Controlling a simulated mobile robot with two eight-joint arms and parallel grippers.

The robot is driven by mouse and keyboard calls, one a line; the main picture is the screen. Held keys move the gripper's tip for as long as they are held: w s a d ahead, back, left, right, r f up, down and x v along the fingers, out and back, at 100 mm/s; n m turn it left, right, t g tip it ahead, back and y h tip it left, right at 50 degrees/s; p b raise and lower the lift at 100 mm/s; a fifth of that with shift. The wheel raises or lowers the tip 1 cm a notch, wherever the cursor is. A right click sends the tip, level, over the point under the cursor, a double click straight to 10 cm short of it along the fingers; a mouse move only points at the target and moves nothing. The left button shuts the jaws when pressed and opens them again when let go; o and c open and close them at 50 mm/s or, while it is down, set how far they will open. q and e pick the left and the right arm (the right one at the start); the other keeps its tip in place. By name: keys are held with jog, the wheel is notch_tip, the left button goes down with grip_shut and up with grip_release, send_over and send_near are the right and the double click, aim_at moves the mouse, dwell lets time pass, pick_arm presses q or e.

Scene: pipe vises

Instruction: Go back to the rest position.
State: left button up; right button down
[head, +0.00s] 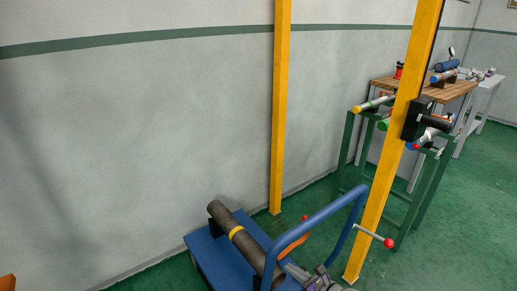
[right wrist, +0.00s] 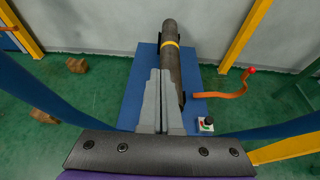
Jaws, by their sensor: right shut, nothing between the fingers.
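My right gripper (head: 296,271) is low in the head view, over the blue platform (head: 205,255) and beside a dark pipe (head: 222,218) with a yellow band. In the right wrist view its grey fingers (right wrist: 157,75) are together with nothing between them. There the pipe (right wrist: 172,65) lies on the platform (right wrist: 137,75) and passes just right of the fingers. I cannot tell whether they touch the pipe. My left gripper is not in view.
A blue tube frame (head: 318,218) rises around the right gripper. An orange lever (right wrist: 232,94) sticks out beside the platform. Yellow posts (head: 281,110) stand near the wall. A green rack with pipes (head: 375,103) and a wooden-topped bench (head: 455,88) are at right.

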jog(key=s+r+n+g+h, duration=0.3)
jog(key=s+r+n+g, duration=0.15)
jog(key=s+n, duration=1)
jog(key=s+d+n+g+h, duration=0.1)
jog(key=s+d+n+h, duration=0.2)
jog(key=s+n, duration=0.5)
jog(key=s+d+n+g+h, duration=0.1)
jog(key=s+d+n+h, duration=0.15)
jog(key=s+n, duration=0.55)
pick_arm(q)
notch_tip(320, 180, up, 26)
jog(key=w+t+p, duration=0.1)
jog(key=p, duration=2.1)
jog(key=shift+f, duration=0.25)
pick_arm(e)
notch_tip(320, 180, up, 26)
jog(key=s+d+m, duration=0.1)
jog(key=m, duration=0.1)
jog(key=shift+s+d+f+t, duration=0.15)
jog(key=shift+s+t, duration=0.1)
jog(key=shift+t, duration=0.2)
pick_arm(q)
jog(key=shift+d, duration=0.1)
